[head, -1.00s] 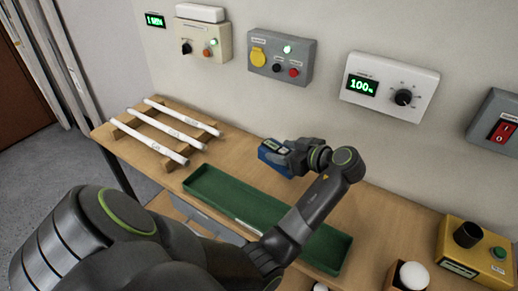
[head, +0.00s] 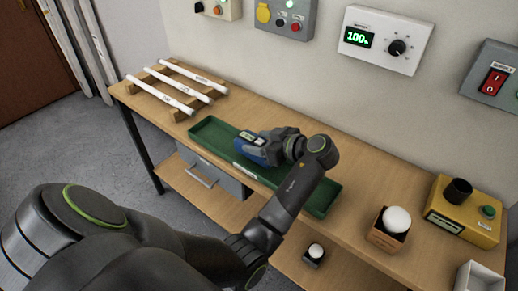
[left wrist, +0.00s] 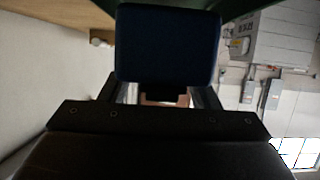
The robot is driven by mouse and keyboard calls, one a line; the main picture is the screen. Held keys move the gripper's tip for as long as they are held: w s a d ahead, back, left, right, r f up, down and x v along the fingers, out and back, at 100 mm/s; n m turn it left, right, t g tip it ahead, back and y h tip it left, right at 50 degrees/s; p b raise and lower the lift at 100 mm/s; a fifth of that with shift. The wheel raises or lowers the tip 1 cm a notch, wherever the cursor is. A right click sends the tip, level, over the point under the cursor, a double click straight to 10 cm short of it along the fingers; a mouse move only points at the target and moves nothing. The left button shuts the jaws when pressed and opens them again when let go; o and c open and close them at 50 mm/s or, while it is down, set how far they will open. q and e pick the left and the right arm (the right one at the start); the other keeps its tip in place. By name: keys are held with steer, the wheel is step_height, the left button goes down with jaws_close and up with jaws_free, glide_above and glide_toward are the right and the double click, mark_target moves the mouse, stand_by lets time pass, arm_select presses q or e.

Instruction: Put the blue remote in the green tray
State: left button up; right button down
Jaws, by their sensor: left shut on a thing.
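The blue remote (head: 252,146) is in my left gripper (head: 268,147), which is shut on it. In the head view the remote is over the middle of the long green tray (head: 212,132). I cannot tell whether it touches the tray floor. The remote also fills the upper middle of the left wrist view (left wrist: 168,42), between the fingers. A strip of green tray shows at the top of that view. My right gripper is in neither view.
A wooden rack (head: 147,78) with 3 white tubes stands left of the tray. A box with a white ball (head: 396,219) and a yellow box (head: 463,212) stand to the right. Control panels (head: 386,40) hang on the wall behind. The tray's left end is empty.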

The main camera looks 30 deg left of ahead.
arm_select(q)
steer(key=shift+f, duration=1.45)
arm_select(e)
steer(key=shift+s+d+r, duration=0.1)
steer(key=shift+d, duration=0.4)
arm_select(q)
steer(key=shift+f, duration=0.2)
steer(key=o, duration=1.1)
steer(key=shift+r, duration=0.15)
